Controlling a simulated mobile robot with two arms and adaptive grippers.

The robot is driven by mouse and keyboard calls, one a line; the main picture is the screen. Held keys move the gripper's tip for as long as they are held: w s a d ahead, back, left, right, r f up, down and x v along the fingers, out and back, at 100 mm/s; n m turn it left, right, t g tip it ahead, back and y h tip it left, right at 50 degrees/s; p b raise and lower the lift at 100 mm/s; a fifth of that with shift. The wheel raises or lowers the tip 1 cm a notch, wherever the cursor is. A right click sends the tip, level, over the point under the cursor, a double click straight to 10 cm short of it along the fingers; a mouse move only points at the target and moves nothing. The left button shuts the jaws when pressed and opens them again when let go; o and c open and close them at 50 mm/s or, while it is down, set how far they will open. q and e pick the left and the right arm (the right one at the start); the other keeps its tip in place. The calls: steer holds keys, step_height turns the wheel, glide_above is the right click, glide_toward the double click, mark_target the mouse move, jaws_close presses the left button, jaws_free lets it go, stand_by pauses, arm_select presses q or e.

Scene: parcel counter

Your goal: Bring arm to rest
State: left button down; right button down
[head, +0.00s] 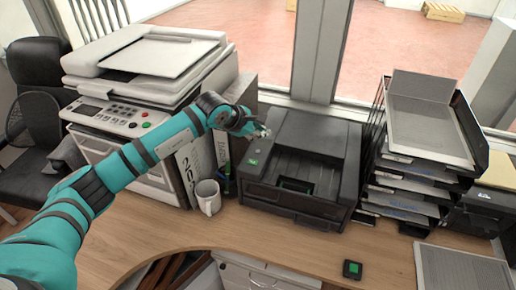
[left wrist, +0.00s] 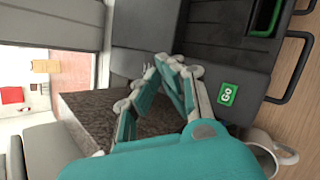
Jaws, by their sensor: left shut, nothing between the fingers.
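My left arm (head: 143,152) reaches in from the left across the front of the copier. My left gripper (head: 262,131) is shut and empty, over the left edge of the black printer (head: 318,137). In the left wrist view, the left gripper (left wrist: 168,64) has its fingers together, close to the printer's dark casing (left wrist: 222,72). A green "Go" button (left wrist: 227,94) shows beside the fingers; I cannot tell whether they touch the printer. My right gripper is not in view.
A white copier (head: 150,75) stands behind my arm. A white mug (head: 208,197) stands before the binders (head: 195,165). Black paper trays (head: 415,150) are stacked on the right. A small black box with a green top (head: 352,269) lies near the desk's front. The front middle desk (head: 270,235) is mostly clear.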

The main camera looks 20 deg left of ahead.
arm_select(q)
steer(key=shift+r, duration=0.65)
